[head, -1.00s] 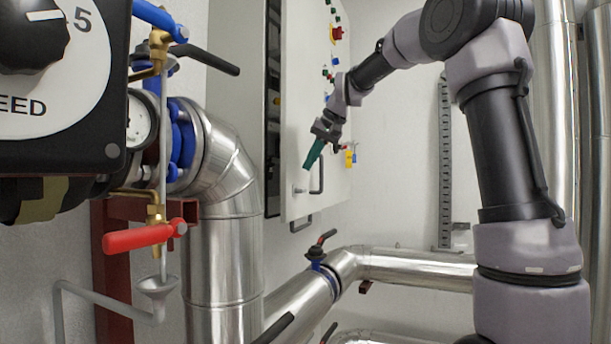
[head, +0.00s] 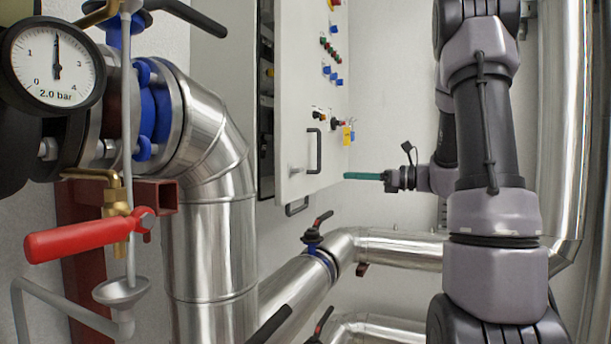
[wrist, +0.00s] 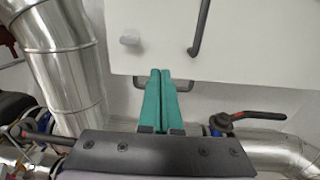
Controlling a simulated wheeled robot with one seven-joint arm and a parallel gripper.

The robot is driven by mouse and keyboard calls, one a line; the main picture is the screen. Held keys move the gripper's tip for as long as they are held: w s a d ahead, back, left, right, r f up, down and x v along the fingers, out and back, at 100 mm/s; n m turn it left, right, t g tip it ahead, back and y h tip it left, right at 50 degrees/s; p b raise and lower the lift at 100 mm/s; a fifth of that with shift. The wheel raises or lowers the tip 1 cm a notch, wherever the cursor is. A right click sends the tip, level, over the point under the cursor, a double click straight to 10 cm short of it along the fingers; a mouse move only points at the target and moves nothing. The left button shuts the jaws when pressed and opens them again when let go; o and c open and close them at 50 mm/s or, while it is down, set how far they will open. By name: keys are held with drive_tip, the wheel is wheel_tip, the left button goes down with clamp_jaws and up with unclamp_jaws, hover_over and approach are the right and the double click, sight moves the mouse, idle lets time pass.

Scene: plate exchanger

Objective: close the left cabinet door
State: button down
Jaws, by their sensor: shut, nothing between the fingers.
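The white cabinet door (head: 300,100) stands ajar in the head view, with a dark gap along its left side. It carries a dark bar handle (head: 314,151), which also shows in the wrist view (wrist: 201,28), and a small light knob (wrist: 130,40). My gripper (head: 348,176) has teal fingers, shut and empty, pointing left at the lower right edge of the door. In the wrist view the shut fingertips (wrist: 160,72) overlap the door's lower edge. Whether they touch it, I cannot tell.
A second bar handle (head: 297,208) sits below the door. A silver pipe elbow (head: 210,130) and red lever (head: 90,238) stand at left. A valve (head: 315,237) on a silver pipe (head: 400,248) lies below. Vertical pipes (head: 565,120) stand at right.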

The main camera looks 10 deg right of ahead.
drive_tip(key=x, duration=1.3)
drive_tip(key=shift+a, duration=0.1)
